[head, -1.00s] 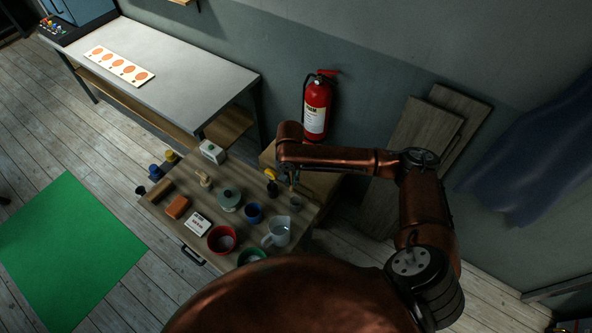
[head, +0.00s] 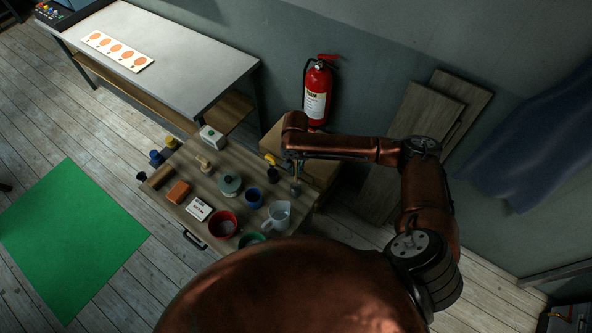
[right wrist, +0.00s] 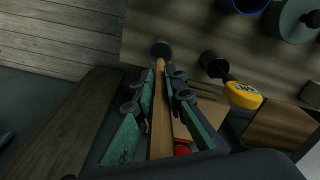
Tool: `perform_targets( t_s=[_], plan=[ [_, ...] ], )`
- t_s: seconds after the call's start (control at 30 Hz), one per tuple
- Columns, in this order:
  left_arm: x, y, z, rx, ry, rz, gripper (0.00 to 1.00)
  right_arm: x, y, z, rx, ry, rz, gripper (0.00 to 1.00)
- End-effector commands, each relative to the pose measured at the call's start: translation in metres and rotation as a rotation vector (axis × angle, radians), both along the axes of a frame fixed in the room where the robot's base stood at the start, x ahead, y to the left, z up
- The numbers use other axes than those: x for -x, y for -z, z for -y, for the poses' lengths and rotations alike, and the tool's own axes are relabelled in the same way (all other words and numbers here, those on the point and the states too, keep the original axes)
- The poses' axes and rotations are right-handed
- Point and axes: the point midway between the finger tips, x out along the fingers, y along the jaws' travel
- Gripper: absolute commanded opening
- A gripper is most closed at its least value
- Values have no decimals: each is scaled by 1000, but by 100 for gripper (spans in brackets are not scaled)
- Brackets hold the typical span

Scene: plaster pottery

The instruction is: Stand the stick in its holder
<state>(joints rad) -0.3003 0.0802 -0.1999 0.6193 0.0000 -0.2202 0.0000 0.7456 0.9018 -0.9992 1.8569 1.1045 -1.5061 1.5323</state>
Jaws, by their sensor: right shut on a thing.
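A long wooden stick (right wrist: 161,115) is held between the fingers of my right gripper (right wrist: 168,78), which is shut on it. In the right wrist view its far end meets the mouth of a small grey cup-shaped holder (right wrist: 161,47). I cannot tell whether the tip is inside the holder or just above it. In the head view the right gripper (head: 294,161) is over the right end of the low wooden table, and the grey holder (head: 296,188) stands just below it. My left gripper is not in view.
A dark cup (right wrist: 212,63) with a yellow-headed tool (right wrist: 243,94) stands close beside the holder. A clear jug (head: 277,217), a blue cup (head: 253,197) and a lidded green pot (head: 230,184) stand near. A fire extinguisher (head: 317,95) is on the wall behind.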

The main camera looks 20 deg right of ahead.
Motion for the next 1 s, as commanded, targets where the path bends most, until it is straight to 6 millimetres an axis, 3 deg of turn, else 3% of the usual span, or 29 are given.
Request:
perform_targets(
  t_s=[0.43, 1.0],
  plan=[
    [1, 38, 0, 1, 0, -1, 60, 0, 30, 0, 0, -1, 1, 0],
    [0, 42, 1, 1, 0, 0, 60, 0, 71, -1, -1, 0, 0, 0]
  ],
)
